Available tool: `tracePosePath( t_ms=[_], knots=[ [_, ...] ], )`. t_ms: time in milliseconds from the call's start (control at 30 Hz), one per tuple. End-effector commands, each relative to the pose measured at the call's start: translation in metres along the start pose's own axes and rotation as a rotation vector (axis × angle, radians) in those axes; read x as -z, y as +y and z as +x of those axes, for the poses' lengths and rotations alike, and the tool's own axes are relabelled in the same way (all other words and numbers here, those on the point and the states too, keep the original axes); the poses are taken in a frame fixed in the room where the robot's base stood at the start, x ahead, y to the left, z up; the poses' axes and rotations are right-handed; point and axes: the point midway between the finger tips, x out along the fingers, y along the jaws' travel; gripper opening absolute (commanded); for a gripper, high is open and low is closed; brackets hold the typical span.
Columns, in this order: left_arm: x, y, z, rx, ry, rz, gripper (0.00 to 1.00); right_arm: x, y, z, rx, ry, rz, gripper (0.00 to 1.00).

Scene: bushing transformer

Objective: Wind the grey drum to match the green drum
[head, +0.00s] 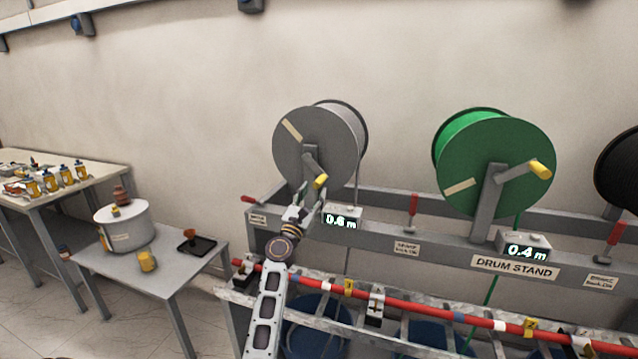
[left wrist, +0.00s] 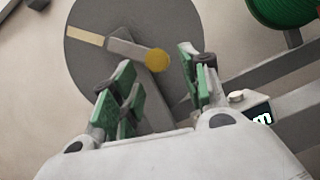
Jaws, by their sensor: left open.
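The grey drum (head: 309,146) hangs on the stand with a tan strip on its face and a crank with a yellow knob (head: 320,181). Its counter (head: 342,219) reads what looks like 0.6 m. The green drum (head: 494,160) is to its right, with its own yellow crank knob (head: 540,169); its counter (head: 524,247) reads 0.4 m. My left gripper (head: 307,202) is open just below the grey drum's knob. In the left wrist view the knob (left wrist: 158,60) shows beyond and between the open fingers (left wrist: 155,80), apart from them. My right gripper is not in view.
The drum stand (head: 513,268) has red brake levers (head: 413,206), and a red bar (head: 420,306) runs along its front. A black drum (head: 618,170) is at the right edge. A grey table (head: 165,262) with a white pot (head: 124,228) stands left.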

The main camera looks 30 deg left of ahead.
Motion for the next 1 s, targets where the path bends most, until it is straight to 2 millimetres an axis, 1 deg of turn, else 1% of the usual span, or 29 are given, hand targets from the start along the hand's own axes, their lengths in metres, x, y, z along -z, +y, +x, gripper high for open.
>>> tracePosePath(
  t_ms=[100,533,733,1000],
  knots=[
    [-0.001,0.000,0.012,0.001,-0.001,0.000,0.45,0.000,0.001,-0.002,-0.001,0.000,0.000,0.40],
    [0.000,0.000,0.048,0.000,0.000,0.001,0.45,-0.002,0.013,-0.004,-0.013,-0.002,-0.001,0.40],
    [0.000,0.000,0.057,0.000,0.001,0.001,0.45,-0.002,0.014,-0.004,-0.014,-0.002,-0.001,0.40],
    [0.000,0.000,0.058,0.000,0.000,0.001,0.45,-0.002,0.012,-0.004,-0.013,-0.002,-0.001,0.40]
  ],
)
